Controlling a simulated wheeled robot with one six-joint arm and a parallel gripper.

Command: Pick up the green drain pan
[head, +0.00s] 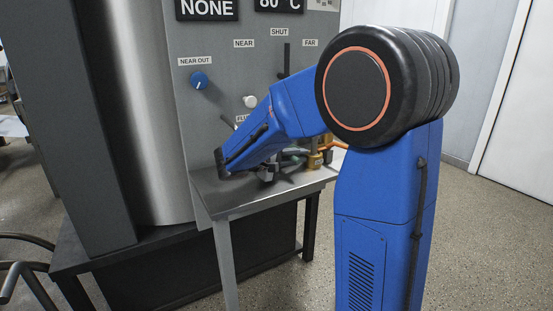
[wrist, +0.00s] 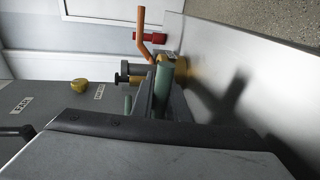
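A green piece (wrist: 163,87), which may be part of the green drain pan, shows in the wrist view beside the dark fingers of my gripper (wrist: 152,98). A smaller green bit (wrist: 127,103) shows on the other side of the fingers. The pan's full shape is hidden. In the head view my gripper (head: 267,171) is low over the metal shelf, close to the pipe fittings and mostly covered by my blue arm. I cannot tell whether the fingers are apart or closed on the green piece.
The metal shelf (head: 228,197) juts from the grey machine panel (head: 215,115). A brass fitting (head: 315,160) stands at its back right. An orange handle (wrist: 142,30) and a red handle (wrist: 150,37) are close past the fingers. A blue knob (head: 199,80) is on the panel.

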